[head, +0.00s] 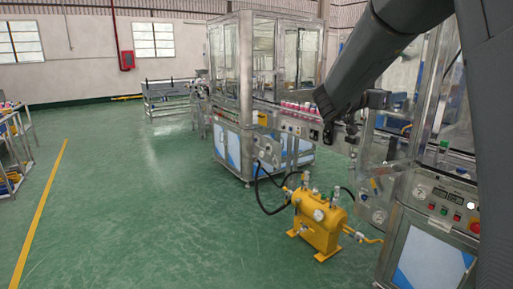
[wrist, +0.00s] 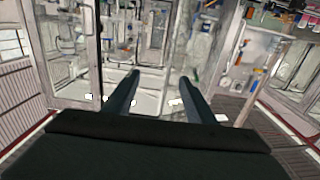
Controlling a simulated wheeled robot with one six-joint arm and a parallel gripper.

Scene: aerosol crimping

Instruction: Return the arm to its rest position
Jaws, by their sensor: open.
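My arm (head: 400,50) reaches in from the upper right of the head view and bends downward toward the machine line. Its dark end hangs in front of the conveyor. The gripper's fingers are not clear in the head view. In the wrist view my gripper (wrist: 158,92) shows two dark fingers spread apart with nothing between them. Beyond the fingers are machine frames and glass panels, some distance off.
A glass-walled machine (head: 245,90) stands behind, with red-capped cans (head: 298,107) on its conveyor. A yellow pump unit (head: 320,228) sits on the floor with black hoses. A control cabinet (head: 432,255) is at right.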

